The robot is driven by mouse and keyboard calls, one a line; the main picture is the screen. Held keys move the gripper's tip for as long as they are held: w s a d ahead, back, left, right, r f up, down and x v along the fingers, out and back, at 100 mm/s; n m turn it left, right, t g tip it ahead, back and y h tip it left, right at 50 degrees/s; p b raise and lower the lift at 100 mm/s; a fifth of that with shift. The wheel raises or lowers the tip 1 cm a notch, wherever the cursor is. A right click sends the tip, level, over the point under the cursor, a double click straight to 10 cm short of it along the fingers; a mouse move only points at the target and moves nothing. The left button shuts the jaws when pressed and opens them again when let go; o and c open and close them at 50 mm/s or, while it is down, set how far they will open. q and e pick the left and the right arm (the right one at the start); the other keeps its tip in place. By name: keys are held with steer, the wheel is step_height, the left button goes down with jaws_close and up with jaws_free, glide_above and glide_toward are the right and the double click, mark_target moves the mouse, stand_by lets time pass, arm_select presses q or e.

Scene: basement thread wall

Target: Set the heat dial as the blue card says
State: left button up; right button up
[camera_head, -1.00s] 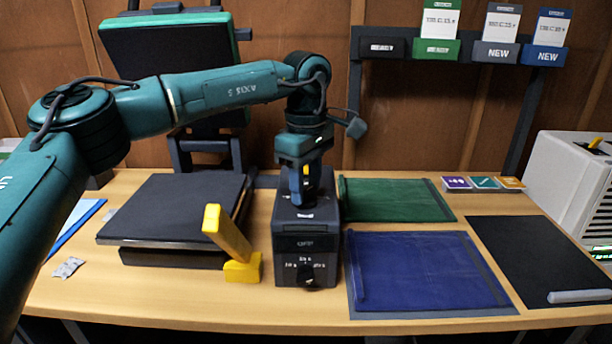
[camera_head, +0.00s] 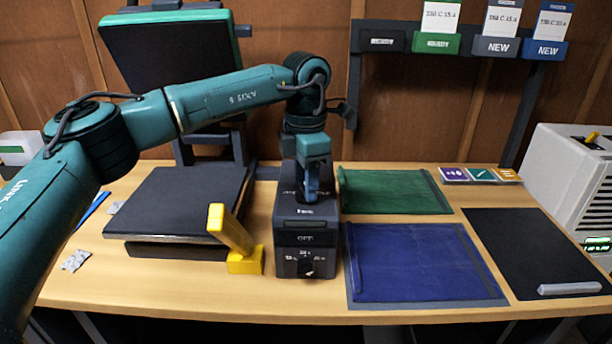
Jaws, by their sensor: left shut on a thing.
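A dark control box (camera_head: 306,240) stands on the table, with a small screen reading OFF and a round knob (camera_head: 306,268) low on its front. My left gripper (camera_head: 309,198) points down onto the top of the box and is shut on a dial there. The dial is hidden by the fingers. My right gripper does not show.
A dark heat press (camera_head: 180,203) with a yellow handle (camera_head: 231,230) stands left of the box. Blue (camera_head: 425,262) and green (camera_head: 395,191) cloths lie to its right, then a black mat (camera_head: 530,250). A white machine (camera_head: 575,180) is at far right.

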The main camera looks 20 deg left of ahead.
arm_select(q)
steer(key=n, duration=0.4)
steer(key=shift+n, duration=0.4)
steer(key=shift+n+p, duration=0.4)
steer(key=shift+n, duration=1.8)
steer(key=o, duration=1)
steer(key=shift+c, duration=0.2)
step_height(320, 180, up, 13)
